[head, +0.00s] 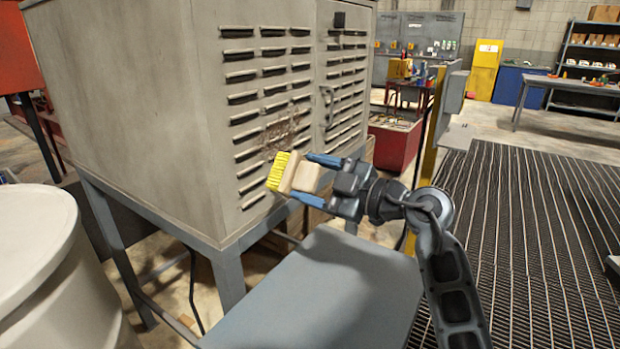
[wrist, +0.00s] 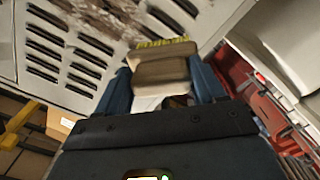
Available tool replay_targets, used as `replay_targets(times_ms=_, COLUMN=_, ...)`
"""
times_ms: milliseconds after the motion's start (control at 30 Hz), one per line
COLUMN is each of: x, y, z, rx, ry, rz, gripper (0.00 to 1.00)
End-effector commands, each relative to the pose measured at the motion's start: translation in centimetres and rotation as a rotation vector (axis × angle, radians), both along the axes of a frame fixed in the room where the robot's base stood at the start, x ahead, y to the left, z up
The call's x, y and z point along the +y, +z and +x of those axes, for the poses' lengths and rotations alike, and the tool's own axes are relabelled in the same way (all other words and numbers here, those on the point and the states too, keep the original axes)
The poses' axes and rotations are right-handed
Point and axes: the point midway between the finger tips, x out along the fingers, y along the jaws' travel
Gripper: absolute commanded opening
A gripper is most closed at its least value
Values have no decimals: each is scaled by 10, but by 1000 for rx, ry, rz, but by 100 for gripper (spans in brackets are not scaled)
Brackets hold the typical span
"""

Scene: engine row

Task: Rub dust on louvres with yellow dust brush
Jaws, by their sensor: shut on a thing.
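My gripper (head: 316,178) is shut on the yellow dust brush (head: 278,171), its blue fingers on either side of the tan block. In the head view the yellow bristles point left, in front of the lower louvres of the grey cabinet. A patch of brown dust (head: 284,132) covers part of the louvres (head: 270,72), just above and beyond the brush. In the wrist view (wrist: 162,70) the brush is between the fingers, with the bristles at its far end, and the dust (wrist: 105,15) shows at upper left. I cannot tell whether the bristles touch the cabinet.
The grey cabinet (head: 120,110) stands on a metal frame. A flat grey-blue surface (head: 320,295) lies below my gripper. A pale drum (head: 45,270) stands at lower left. A yellow post (head: 428,150) is behind my arm. Dark floor grating (head: 540,230) at right is largely clear.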

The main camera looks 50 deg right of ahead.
Motion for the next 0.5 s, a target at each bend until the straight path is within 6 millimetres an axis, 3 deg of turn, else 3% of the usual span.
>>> replay_targets(times_ms=500, x=10, y=-1, z=46, rx=-2, ry=4, rz=-1, gripper=36)
